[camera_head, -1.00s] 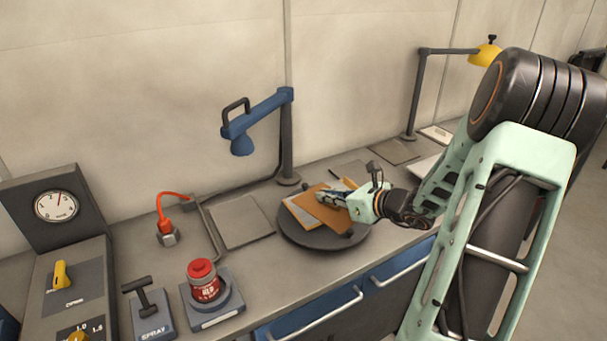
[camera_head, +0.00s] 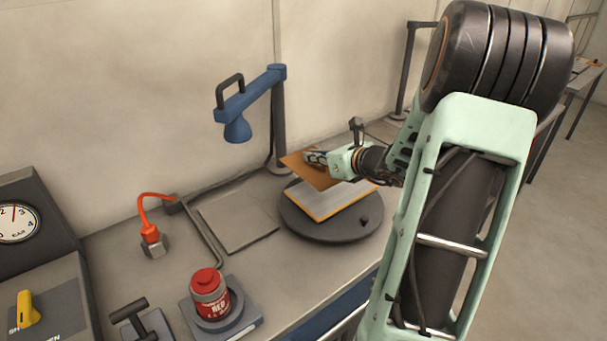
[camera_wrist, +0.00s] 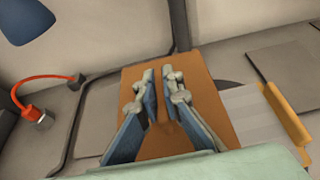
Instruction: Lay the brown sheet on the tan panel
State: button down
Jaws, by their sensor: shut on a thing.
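My gripper (camera_head: 309,157) is shut on the brown sheet (camera_head: 312,176), a thin flat board. In the wrist view the two fingers (camera_wrist: 161,78) close on the sheet (camera_wrist: 160,140), which stretches out under them. A pale panel with orange-tan edge strips (camera_head: 335,203) lies on a dark round turntable (camera_head: 330,232); it fits the tan panel best. The sheet covers the panel's back left part in the head view and appears raised above it. In the wrist view the panel (camera_wrist: 246,115) shows to the right of the sheet. The gap between them cannot be judged.
A blue lamp (camera_head: 250,105) stands behind the turntable, near the sheet. A flat grey plate (camera_head: 238,218) lies left of it. A red can (camera_head: 209,295) on a stand and an orange plug (camera_head: 151,236) are farther left. The wall is close behind.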

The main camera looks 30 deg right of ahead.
aim_at(313, 194)
jog(key=shift+s+d+f+b, duration=0.1)
jog(key=shift+f+b, duration=0.2)
jog(key=shift+f, duration=0.45)
jog(key=shift+f+b, duration=0.3)
jog(key=shift+f, duration=0.05)
jog(key=shift+f, duration=0.1)
notch_tip(313, 194, down, 7)
jog(key=b, duration=0.5)
jog(key=c, duration=2)
grip_release()
